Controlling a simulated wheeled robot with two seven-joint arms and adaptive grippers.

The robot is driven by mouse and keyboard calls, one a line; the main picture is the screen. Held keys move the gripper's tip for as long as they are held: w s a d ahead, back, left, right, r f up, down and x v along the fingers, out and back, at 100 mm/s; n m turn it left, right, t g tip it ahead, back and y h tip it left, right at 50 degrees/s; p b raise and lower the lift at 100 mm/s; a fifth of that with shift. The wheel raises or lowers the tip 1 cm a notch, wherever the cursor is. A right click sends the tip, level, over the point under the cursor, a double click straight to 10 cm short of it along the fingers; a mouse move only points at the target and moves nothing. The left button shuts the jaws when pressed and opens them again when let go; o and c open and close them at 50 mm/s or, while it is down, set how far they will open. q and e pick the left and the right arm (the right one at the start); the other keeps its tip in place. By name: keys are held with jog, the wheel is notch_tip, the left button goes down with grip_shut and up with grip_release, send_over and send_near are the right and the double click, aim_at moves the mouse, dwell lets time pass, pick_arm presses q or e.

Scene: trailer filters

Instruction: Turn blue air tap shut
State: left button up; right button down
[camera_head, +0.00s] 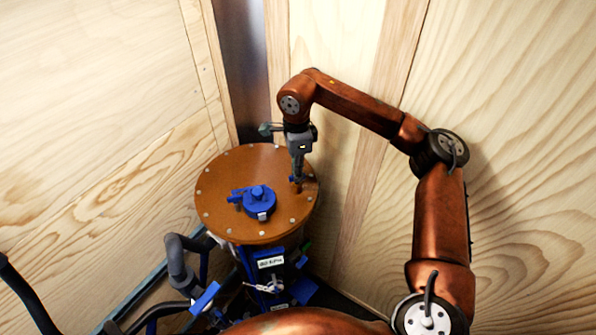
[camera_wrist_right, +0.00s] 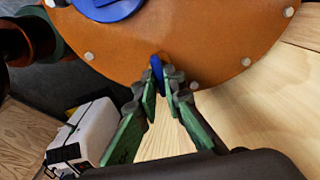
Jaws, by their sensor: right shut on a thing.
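A small blue lever (camera_head: 291,179), which looks like the blue air tap, sits near the right edge of the round orange-brown lid (camera_head: 222,172). My right gripper (camera_head: 297,176) reaches down to it from above. In the right wrist view, the blue lever (camera_wrist_right: 156,68) stands at the tips of the green-padded fingers of my right gripper (camera_wrist_right: 164,92), which are shut on it. The fingers hide its lower part, so I cannot tell how far it is turned. My left gripper is not in view.
A larger blue fitting (camera_head: 260,201) with a side handle sits mid-lid. Below the lid are a labelled blue body (camera_head: 270,263), a grey elbow pipe (camera_head: 180,262) and dark hoses. Wooden walls (camera_head: 520,150) stand close behind and right. A white box (camera_wrist_right: 90,130) lies lower left in the wrist view.

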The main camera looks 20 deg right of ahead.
jog(key=shift+w+r, duration=0.15)
jog(key=shift+r, duration=0.1)
jog(key=c, duration=2.2)
grip_release()
jog(key=shift+a, duration=0.1)
jog(key=shift+o, duration=0.8)
jog(key=shift+f, duration=0.15)
notch_tip(320, 180, up, 12)
